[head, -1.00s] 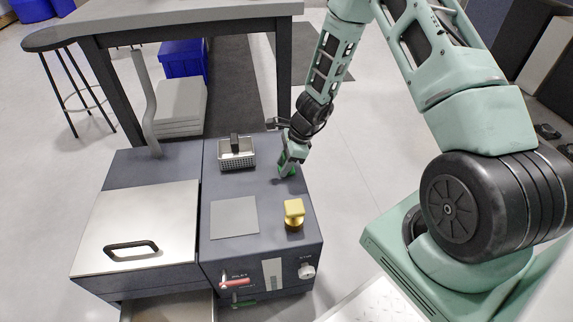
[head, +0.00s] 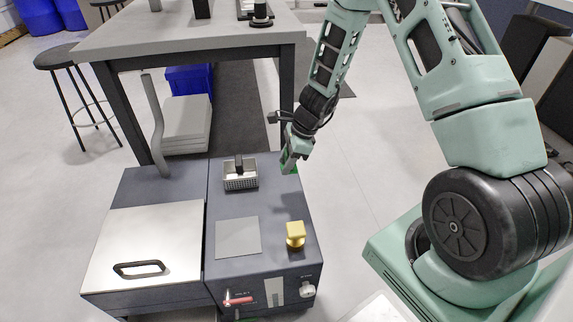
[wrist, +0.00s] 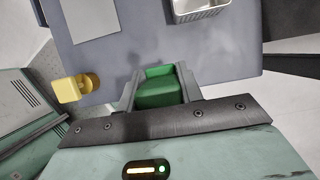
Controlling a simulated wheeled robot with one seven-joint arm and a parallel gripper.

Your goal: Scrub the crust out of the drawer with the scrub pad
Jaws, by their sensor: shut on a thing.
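My gripper (head: 289,165) is shut on the green scrub pad (wrist: 160,92), which shows between the fingers in the wrist view. In the head view only a small bit of green shows at the fingertips, by the far right edge of the grey cabinet top. The pad appears held above the top; the exact gap is hard to tell. The drawer is almost wholly cut off below the head view's lower edge. Its inside and any crust are out of sight.
A wire basket (head: 240,181) with a dark handle, a grey flat plate (head: 238,238) and a yellow knob (head: 295,235) sit on the cabinet top. A steel lid (head: 145,245) with a black handle is left. A red handle (head: 238,300) is on the front. A table (head: 180,35) stands behind.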

